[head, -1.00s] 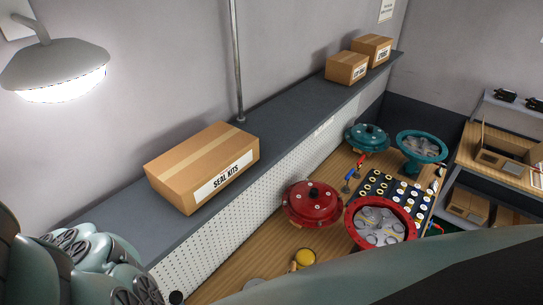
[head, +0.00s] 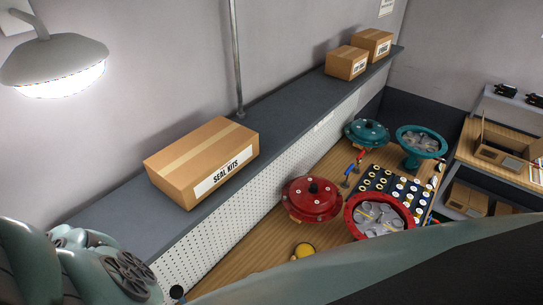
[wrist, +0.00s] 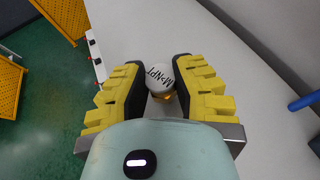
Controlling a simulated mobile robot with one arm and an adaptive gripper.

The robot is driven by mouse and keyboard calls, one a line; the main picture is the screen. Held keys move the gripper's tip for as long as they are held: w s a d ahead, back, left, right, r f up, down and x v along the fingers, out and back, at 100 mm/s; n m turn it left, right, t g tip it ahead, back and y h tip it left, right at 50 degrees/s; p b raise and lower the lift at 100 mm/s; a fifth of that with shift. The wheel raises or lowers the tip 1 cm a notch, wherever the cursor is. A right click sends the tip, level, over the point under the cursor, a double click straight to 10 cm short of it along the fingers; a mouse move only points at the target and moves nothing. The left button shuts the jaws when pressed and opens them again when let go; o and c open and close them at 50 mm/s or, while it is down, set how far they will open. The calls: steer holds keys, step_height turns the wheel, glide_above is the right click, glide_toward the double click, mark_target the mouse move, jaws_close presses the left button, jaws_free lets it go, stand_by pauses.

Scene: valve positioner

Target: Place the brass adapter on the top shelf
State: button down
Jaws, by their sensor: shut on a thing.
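In the wrist view, my gripper (wrist: 158,82) is shut on the brass adapter (wrist: 161,76), between black pads on yellow fingers. The adapter shows a round white end marked "M-NPT" and a bit of brass below it. Its far side is hidden. The head view does not show my gripper or the adapter. There, a long dark grey top shelf (head: 285,106) runs along the wall above a white perforated panel. A "SEAL KITS" box (head: 203,160) stands on its near part. The shelf between this box and the far boxes is bare, apart from a metal pole.
Two smaller boxes (head: 346,62) stand at the shelf's far end. A lamp (head: 55,63) hangs at the upper left. The wooden bench (head: 262,248) below holds a red valve housing (head: 312,199), a red-rimmed bowl and teal parts. The wrist view shows green floor (wrist: 40,125) and yellow mesh panels.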

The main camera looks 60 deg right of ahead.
steer(key=shift+f, duration=0.15)
steer(key=c, duration=0.9)
jaws_free()
steer(key=shift+o, duration=0.2)
steer(key=shift+r, duration=0.2)
